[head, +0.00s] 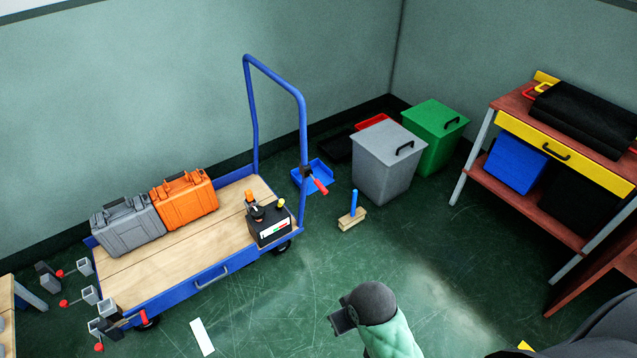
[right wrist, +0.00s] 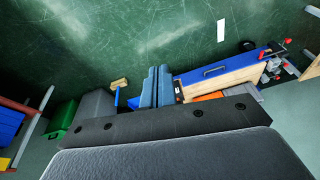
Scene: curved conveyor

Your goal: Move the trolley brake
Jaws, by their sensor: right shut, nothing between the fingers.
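The trolley has a blue frame (head: 195,288), a wooden deck and a tall blue handle (head: 303,120) in the head view. A red lever (head: 320,186) on a black bracket, apparently the brake, juts down and right from the handle's near post. My right gripper (head: 339,319) is below and apart from this lever, pointing left. In the right wrist view its fingers (right wrist: 158,78) are together with nothing between them. The trolley's blue side (right wrist: 222,72) shows beyond them; I cannot make out the lever there. My left gripper is not in view.
A grey case (head: 128,228), an orange case (head: 186,203) and a black box (head: 270,234) stand on the deck. A brush (head: 352,217), blue dustpan (head: 322,176) and grey bin (head: 383,170) are right of the trolley. A workbench (head: 505,112) stands at right. Floor between is open.

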